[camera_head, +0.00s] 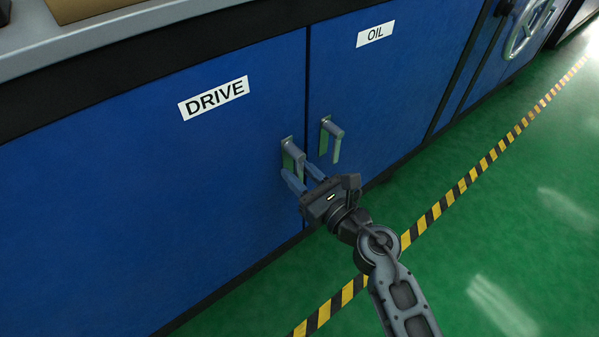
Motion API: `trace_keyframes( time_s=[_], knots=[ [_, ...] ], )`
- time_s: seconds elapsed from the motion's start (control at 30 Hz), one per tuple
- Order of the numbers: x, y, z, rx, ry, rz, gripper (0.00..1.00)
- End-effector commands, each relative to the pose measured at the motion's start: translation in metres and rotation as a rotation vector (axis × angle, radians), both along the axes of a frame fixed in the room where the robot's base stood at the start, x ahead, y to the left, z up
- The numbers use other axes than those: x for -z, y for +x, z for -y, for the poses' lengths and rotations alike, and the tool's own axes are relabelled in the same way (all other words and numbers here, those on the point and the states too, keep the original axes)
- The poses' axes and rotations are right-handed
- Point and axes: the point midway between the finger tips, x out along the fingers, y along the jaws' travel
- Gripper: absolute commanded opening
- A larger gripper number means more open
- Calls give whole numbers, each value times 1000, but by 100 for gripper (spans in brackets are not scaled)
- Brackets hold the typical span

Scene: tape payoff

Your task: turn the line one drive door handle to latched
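The drive door (150,190) is the blue panel on the left, labelled DRIVE, and it looks closed. Its grey lever handle (293,152) sits near the door's right edge, with the lever pointing down. My gripper (298,171) is at the lower end of this lever, fingers toward the door. The fingers are spread, one on the left and one on the right, and the lever's end appears between them. I cannot tell whether either finger touches it. The gripper body hides part of the door's lower right edge.
The oil door (385,95) is just right, with a similar downward handle (331,138) close to my gripper. A grey countertop (110,38) runs above. A handwheel (528,28) is at the far right. Green floor (500,230) with a yellow-black stripe (445,203) lies open in front.

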Motion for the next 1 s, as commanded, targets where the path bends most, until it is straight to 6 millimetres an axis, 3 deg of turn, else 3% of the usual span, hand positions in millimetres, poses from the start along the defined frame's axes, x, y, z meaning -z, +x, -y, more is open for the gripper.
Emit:
trace_keyframes(
  time_s=[0.37,0.8,1.0],
  knots=[
    [0,-3,1,-1,2,-1,43],
    [0,-55,37,1,0,-2,43],
    [0,-65,43,-1,2,-1,43]
  ],
)
